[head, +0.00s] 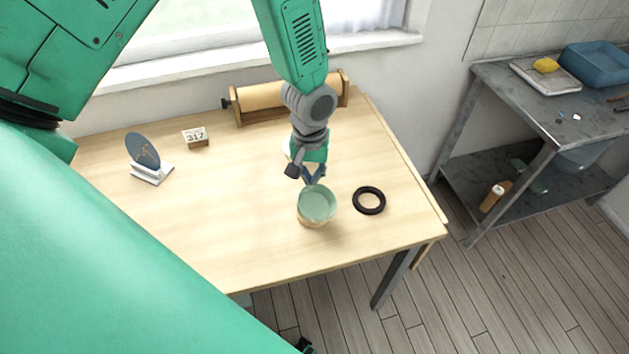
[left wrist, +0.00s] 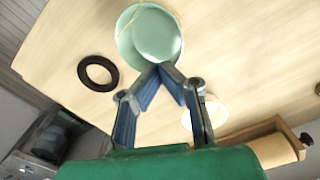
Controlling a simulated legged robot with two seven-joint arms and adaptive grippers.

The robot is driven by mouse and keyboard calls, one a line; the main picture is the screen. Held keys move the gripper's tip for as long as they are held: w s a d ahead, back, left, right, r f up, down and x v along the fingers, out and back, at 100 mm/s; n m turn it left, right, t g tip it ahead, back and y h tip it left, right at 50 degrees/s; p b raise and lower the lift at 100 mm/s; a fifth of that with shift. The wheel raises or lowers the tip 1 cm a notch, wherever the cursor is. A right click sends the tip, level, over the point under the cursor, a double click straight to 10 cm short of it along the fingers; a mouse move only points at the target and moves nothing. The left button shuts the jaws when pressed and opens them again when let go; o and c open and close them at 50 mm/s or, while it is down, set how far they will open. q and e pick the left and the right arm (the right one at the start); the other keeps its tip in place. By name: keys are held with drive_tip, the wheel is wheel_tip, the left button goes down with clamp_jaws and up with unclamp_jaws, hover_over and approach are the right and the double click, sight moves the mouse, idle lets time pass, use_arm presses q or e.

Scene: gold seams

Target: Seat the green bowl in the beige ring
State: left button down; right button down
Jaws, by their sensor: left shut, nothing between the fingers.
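The pale green bowl (head: 318,201) is on the near right part of the table, with its open side up. A beige ring (head: 309,224) shows below its near side; the bowl hides most of it, so I cannot tell how deep it sits. The bowl (left wrist: 155,38) also shows in the left wrist view, with a thin gold seam. My left gripper (head: 313,180) is shut and empty at the bowl's far edge. Its fingertips (left wrist: 162,68) meet at the bowl's rim in the left wrist view; I cannot tell whether they touch it. My right gripper is not seen.
A black ring (head: 369,201) lies right of the bowl. A white round thing (left wrist: 206,115) is partly hidden by my gripper. A wooden roll holder (head: 287,98), date block (head: 196,137) and disc stand (head: 146,157) are farther back.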

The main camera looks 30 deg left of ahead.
sight(311, 204)
use_arm(q)
drive_tip(key=shift+f, duration=0.1)
drive_tip(key=shift+f+b, duration=3)
drive_tip(key=shift+f, duration=1.9)
drive_tip(key=shift+r, duration=0.1)
drive_tip(key=shift+r+p, duration=3.4)
drive_tip(key=shift+r, duration=0.55)
